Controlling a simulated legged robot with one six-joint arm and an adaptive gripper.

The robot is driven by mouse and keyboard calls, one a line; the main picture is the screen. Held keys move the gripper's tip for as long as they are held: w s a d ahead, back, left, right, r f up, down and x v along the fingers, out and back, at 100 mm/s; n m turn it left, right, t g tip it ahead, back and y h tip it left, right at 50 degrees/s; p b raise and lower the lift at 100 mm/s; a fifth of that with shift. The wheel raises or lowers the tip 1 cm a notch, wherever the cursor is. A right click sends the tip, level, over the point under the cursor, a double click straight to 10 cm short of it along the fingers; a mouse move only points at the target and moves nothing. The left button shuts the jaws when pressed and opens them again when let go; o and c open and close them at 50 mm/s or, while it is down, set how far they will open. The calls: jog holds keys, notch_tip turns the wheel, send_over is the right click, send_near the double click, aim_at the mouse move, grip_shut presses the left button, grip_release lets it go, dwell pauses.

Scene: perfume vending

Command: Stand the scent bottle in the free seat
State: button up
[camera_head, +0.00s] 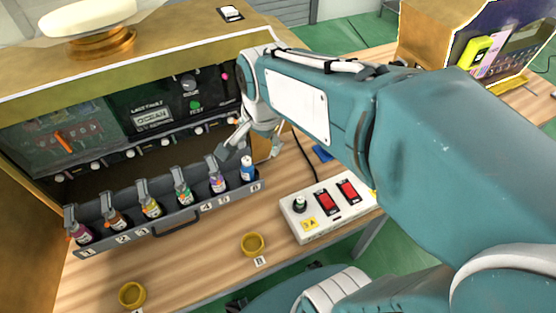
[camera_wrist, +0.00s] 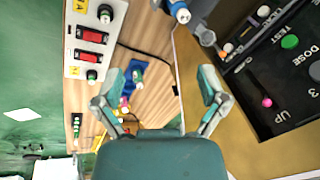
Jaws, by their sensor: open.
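My gripper (camera_head: 249,153) is open over the right end of the grey rack (camera_head: 128,212); in the wrist view its fingers (camera_wrist: 157,88) are wide apart with nothing between their tips. A blue bottle with a white top (camera_head: 247,170) stands upright at the rack's right end, just below the gripper; a blue bottle also shows at the top of the wrist view (camera_wrist: 181,12). Several other bottles, such as a purple one (camera_head: 217,183) and a green one (camera_head: 183,192), stand in the rack under grey levers.
Two yellow rings lie on the wooden table, one in front of the rack (camera_head: 253,244) and one farther left (camera_head: 132,294). A white switch box (camera_head: 328,207) with red switches stands right of the rack. The machine's dark panel (camera_head: 160,115) rises behind. A blue pad (camera_head: 321,154) lies near my arm.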

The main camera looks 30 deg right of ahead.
jog(key=s+r+n+t, duration=0.2)
jog(key=s+n, duration=0.8)
jog(key=n, duration=0.1)
jog(key=shift+r+n+t, duration=0.3)
jog(key=shift+n, duration=0.1)
jog(key=shift+c, duration=0.2)
